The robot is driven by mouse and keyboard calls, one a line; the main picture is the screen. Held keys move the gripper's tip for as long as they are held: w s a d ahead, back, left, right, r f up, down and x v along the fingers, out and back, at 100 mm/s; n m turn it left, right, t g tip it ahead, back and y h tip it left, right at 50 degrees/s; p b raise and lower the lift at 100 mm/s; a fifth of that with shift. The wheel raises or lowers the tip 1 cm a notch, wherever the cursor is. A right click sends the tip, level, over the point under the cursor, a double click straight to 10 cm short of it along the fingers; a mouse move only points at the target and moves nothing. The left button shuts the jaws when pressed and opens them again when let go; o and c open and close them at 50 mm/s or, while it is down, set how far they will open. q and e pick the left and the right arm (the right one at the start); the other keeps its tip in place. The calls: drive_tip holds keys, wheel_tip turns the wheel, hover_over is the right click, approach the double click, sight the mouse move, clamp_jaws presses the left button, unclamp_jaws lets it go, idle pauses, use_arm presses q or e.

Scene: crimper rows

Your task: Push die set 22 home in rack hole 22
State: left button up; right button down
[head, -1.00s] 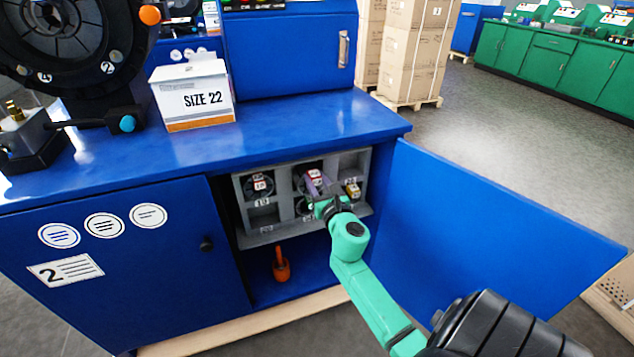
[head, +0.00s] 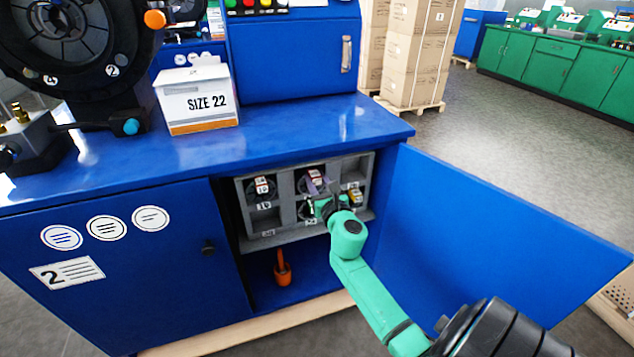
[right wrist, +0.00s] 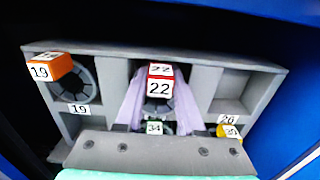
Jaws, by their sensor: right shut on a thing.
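Die set 22, with a red and white tag reading 22 (right wrist: 160,86), sits at the upper middle hole of the grey rack (right wrist: 110,62). It also shows small in the head view (head: 315,176). My right gripper (right wrist: 159,108) has its pale purple fingers on both sides of the die set, shut on it. In the head view the right gripper (head: 320,188) reaches into the open cabinet at the rack. How deep the die set sits is hard to tell, and the hole's own label is hidden. My left gripper is not in view.
Die set 19 (right wrist: 50,68) sits upper left, orange-tagged. A green tag 34 (right wrist: 154,128) and a yellow-tagged die set 35 (right wrist: 229,131) are lower. The upper right compartment looks empty. The open blue door (head: 500,220) stands right of my arm; an orange-handled tool (head: 282,270) is below.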

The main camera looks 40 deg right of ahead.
drive_tip(key=shift+w+d+r, duration=0.15)
drive_tip(key=shift+w, duration=0.25)
drive_tip(key=shift+w+d+r, duration=0.15)
drive_tip(key=shift+w, duration=0.2)
